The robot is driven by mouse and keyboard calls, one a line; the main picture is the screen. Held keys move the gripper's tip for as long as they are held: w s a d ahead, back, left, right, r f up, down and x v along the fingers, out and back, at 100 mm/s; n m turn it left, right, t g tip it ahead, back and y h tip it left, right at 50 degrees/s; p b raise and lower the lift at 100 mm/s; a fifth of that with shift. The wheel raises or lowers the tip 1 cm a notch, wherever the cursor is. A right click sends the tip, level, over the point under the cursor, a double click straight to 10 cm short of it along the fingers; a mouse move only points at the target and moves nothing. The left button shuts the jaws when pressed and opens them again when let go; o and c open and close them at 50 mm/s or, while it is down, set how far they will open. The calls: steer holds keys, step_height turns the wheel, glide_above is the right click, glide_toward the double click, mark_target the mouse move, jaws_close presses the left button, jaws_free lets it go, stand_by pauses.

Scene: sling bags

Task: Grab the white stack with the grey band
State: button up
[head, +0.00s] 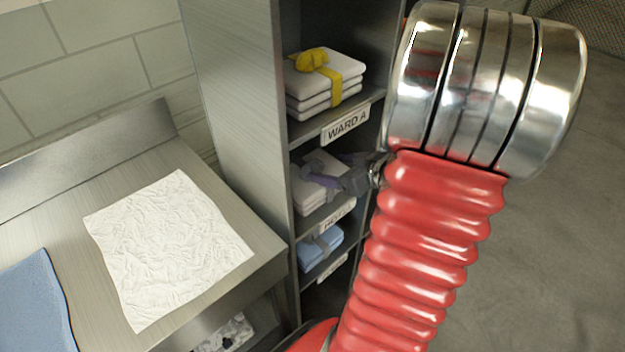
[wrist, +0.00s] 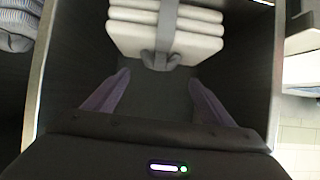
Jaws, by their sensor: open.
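The white stack with the grey band (wrist: 125,38) sits in a shelf compartment, at the top of the wrist view. Its grey band (wrist: 164,40) runs down the middle of its near side. In the head view the white stack (head: 309,202) is in the middle compartment, partly hidden by my gripper (head: 317,170). In the wrist view my gripper (wrist: 158,80) is open, with its two purple fingers apart and nothing between them. The fingertips point at the stack and appear just short of its near face, roughly either side of the band.
A white stack with a yellow band (head: 343,78) is in the compartment above, over a WARD A label (head: 346,124). A blue stack (head: 322,248) is below. Shelf walls (head: 240,90) flank my gripper closely. A metal table (head: 255,225) with a crumpled white cloth (head: 165,245) stands left.

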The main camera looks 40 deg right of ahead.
mark_target(314, 164)
steer(key=shift+x, duration=2)
steer(key=shift+x, duration=2.6)
steer(key=shift+d+r, duration=0.1)
steer(key=shift+d, duration=0.05)
steer(key=shift+c, duration=0.4)
jaws_close()
